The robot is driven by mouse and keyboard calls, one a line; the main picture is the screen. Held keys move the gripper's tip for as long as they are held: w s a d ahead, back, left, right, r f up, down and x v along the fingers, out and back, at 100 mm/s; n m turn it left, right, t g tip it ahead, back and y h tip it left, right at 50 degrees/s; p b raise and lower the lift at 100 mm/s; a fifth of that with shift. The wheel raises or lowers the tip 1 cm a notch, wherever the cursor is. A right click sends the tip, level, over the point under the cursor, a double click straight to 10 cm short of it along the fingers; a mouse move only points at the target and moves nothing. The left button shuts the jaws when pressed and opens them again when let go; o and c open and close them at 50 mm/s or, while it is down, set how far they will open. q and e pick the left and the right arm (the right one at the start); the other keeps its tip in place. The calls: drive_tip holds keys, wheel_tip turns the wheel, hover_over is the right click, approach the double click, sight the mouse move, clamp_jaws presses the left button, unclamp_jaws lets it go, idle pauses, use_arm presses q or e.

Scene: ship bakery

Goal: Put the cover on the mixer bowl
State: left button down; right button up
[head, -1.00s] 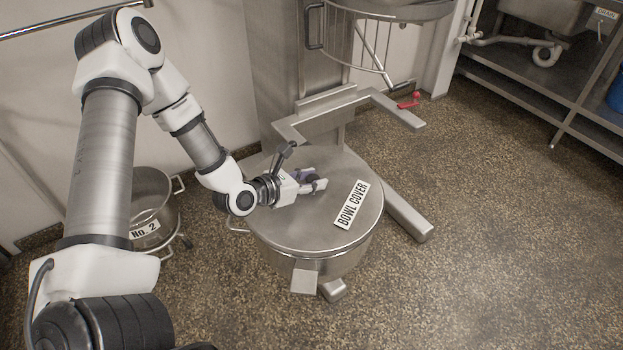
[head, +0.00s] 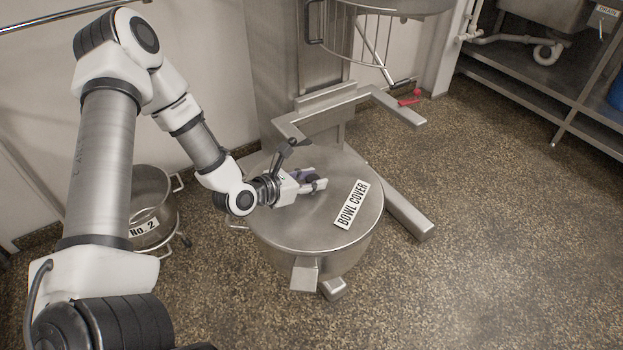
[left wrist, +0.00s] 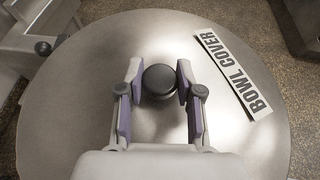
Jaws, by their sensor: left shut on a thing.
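The round steel cover (head: 300,226), labelled "BOWL COVER", lies over the top of the mixer bowl (head: 345,262) in the head view. The cover (left wrist: 70,110) fills most of the left wrist view, with a dark round knob (left wrist: 159,82) at its middle. My left gripper (head: 318,182) is at the knob, above the cover. In the left wrist view my left gripper (left wrist: 158,84) has its fingers on both sides of the knob, shut on it. The cover hides the bowl's inside and rim, so I cannot tell how closely it sits. My right gripper is not in view.
The mixer column (head: 300,60) and its frame arm (head: 398,108) stand behind the bowl, with a wire guard above. A second pot marked "No. 2" (head: 150,190) stands at left. A steel shelf (head: 520,85) is at back right. The floor at right is clear.

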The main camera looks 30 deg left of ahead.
use_arm(q)
drive_tip(key=shift+f+b, duration=0.3)
drive_tip(key=shift+b, duration=0.05)
idle(0.4)
drive_tip(key=c, duration=0.7)
unclamp_jaws()
